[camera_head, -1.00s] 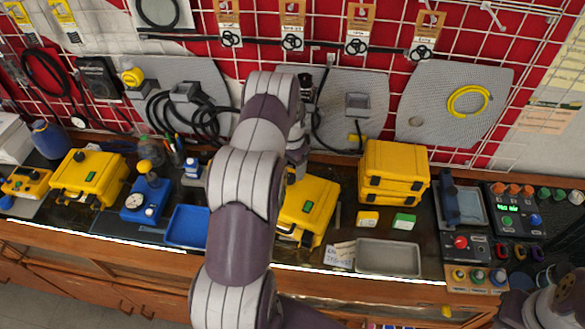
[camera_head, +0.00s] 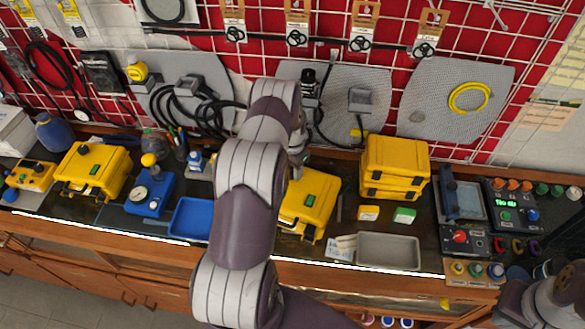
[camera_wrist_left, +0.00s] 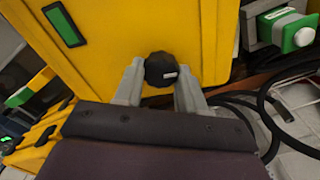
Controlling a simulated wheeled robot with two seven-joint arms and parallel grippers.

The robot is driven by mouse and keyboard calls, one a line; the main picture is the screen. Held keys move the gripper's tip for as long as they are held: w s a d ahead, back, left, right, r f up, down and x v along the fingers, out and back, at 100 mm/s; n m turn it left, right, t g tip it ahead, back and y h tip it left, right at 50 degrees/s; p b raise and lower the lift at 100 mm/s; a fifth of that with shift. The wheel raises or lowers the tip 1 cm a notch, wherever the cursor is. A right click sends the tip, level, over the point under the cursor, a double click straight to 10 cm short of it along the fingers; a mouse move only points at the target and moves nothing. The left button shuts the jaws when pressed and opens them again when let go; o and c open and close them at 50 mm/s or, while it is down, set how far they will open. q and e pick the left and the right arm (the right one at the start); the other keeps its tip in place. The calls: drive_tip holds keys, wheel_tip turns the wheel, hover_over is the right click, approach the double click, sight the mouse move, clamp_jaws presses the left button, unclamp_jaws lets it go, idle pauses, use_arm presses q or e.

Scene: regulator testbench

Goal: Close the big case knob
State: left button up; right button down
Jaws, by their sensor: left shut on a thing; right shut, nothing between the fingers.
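The big yellow case (camera_head: 317,197) stands on the bench in the middle of the head view, partly hidden behind my left arm. In the left wrist view the yellow case (camera_wrist_left: 110,65) fills the upper middle, with a green label on its face. Its black round knob (camera_wrist_left: 160,69) with a small white mark sits between the fingers of my left gripper (camera_wrist_left: 160,84). The gripper is shut on the knob. In the head view my left gripper (camera_head: 297,165) is at the case's back left, and the knob is hidden there. My right arm shows at the lower right, but its gripper is not distinguishable.
A blue tray (camera_head: 188,220) and another yellow case (camera_head: 93,172) are on the left. Stacked yellow cases (camera_head: 394,165), a grey tray (camera_head: 387,251) and a control panel (camera_head: 512,206) are on the right. Hoses hang on the wall grid behind.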

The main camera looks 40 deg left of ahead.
use_arm(q)
drive_tip(key=shift+f+m+b, duration=0.1)
drive_tip(key=shift+m+b, duration=0.2)
drive_tip(key=shift+b, duration=0.15)
drive_tip(key=m+b, duration=0.5)
drive_tip(key=b, duration=0.1)
drive_tip(key=shift+w+f+m, duration=0.1)
drive_tip(key=shift+m, duration=0.2)
drive_tip(key=m+b, duration=0.4)
drive_tip(key=m, duration=0.1)
drive_tip(key=shift+a+h, duration=0.1)
drive_tip(key=shift+h, duration=0.3)
drive_tip(key=m, duration=0.1)
drive_tip(key=m+b, duration=0.1)
drive_tip(key=m, duration=0.1)
drive_tip(key=shift+r+m+g+b, duration=0.25)
drive_tip(key=shift+m+g+b, duration=0.05)
drive_tip(key=shift+m, duration=1.6)
drive_tip(key=o, duration=1.1)
drive_tip(key=shift+c, duration=0.2)
